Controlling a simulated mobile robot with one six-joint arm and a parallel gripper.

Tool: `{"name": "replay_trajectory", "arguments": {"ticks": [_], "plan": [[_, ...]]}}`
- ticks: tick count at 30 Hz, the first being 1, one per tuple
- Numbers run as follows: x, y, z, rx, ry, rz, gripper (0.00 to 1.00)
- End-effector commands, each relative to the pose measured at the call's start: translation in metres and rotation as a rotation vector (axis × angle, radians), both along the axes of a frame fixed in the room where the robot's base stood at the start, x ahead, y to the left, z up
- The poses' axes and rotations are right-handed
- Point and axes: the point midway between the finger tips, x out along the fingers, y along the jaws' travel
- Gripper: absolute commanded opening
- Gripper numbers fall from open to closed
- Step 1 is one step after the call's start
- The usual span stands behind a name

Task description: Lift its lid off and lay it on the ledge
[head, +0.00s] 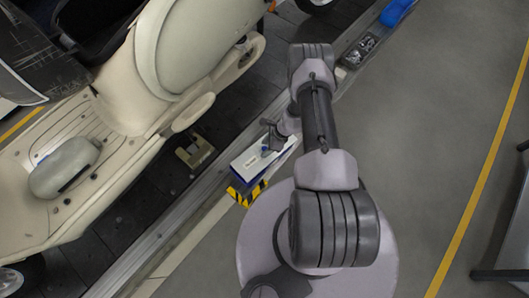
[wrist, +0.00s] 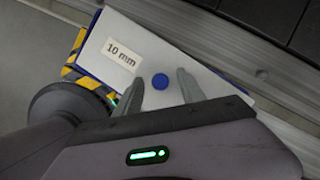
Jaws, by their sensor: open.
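A box with a white lid (wrist: 210,85) and blue sides fills the middle of the wrist view; it also shows in the head view (head: 248,163). The lid bears a "10 mm" label (wrist: 121,55) and a round blue knob (wrist: 160,81). My gripper (wrist: 160,73) is open, with one finger on each side of the knob and a visible gap to it. Whether the fingertips touch the lid, I cannot tell. A grey metal ledge (head: 180,219) runs along the conveyor edge beside the box; it crosses the upper right of the wrist view (wrist: 228,51).
A black-and-yellow striped piece (head: 243,193) lies under the box's near end. A cream scooter (head: 120,90) stands on the dark slats, with a tan bracket (head: 195,151) beside it. A parts tray (head: 362,48) and a blue object (head: 396,12) sit farther up the edge.

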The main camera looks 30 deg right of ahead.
Motion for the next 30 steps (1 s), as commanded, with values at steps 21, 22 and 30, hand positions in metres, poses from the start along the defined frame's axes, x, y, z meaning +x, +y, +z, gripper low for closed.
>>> {"name": "replay_trajectory", "arguments": {"ticks": [21, 22, 30], "plan": [[0.000, -0.001, 0.006, -0.001, -0.001, 0.001, 0.00], [0.000, -0.001, 0.008, -0.001, -0.001, 0.001, 0.00], [-0.005, -0.002, 0.043, 0.001, 0.002, -0.003, 0.00]]}}
